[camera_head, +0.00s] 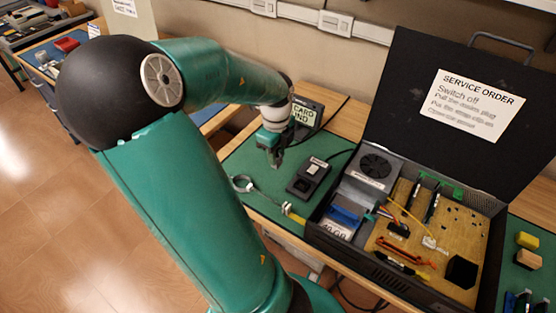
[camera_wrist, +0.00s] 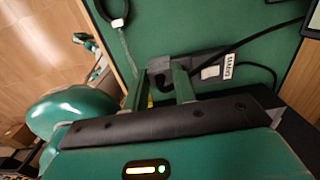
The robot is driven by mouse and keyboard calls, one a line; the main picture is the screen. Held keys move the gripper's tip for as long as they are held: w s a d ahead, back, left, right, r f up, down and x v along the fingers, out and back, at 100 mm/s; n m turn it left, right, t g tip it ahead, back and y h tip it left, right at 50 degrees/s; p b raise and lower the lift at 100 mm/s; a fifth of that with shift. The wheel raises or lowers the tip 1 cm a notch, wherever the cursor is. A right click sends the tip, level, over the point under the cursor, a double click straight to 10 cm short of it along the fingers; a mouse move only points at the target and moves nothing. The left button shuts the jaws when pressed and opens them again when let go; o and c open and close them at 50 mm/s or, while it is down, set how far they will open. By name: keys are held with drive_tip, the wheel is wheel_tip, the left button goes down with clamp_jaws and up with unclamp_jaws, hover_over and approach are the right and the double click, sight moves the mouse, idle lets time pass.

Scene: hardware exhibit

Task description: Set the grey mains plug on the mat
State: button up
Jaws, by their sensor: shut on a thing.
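The green mat (camera_head: 240,162) lies on the wooden bench, and it fills much of the wrist view (camera_wrist: 190,28). My gripper (camera_head: 273,160) points down over the mat, left of a dark block with a white label (camera_head: 308,177). In the wrist view my gripper (camera_wrist: 162,75) is shut on a small grey thing between its fingertips, which I take to be the grey mains plug (camera_wrist: 158,65). The fingers partly hide it, and in the head view it is too small to make out. Whether it touches the mat I cannot tell.
A wrist strap loop (camera_head: 242,183) with its cord lies on the mat's near side. The open black case (camera_head: 405,230) with electronics stands on the right, its lid raised. A dark device with a card (camera_head: 318,110) stands behind. A black cable (camera_wrist: 265,34) crosses the mat.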

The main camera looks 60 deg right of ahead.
drive_tip(key=d+f, duration=0.1)
drive_tip(key=f, duration=0.1)
drive_tip(key=w+d+f, duration=0.1)
drive_tip(key=d+f, duration=0.3)
drive_tip(key=shift+w, duration=0.3)
drive_tip(key=shift+f, duration=1.55)
drive_tip(key=shift+f, duration=0.15)
drive_tip(key=o, duration=0.8)
drive_tip(key=shift+w, duration=0.1)
drive_tip(key=shift+c, duration=0.2)
wheel_tip(320, 180, up, 12)
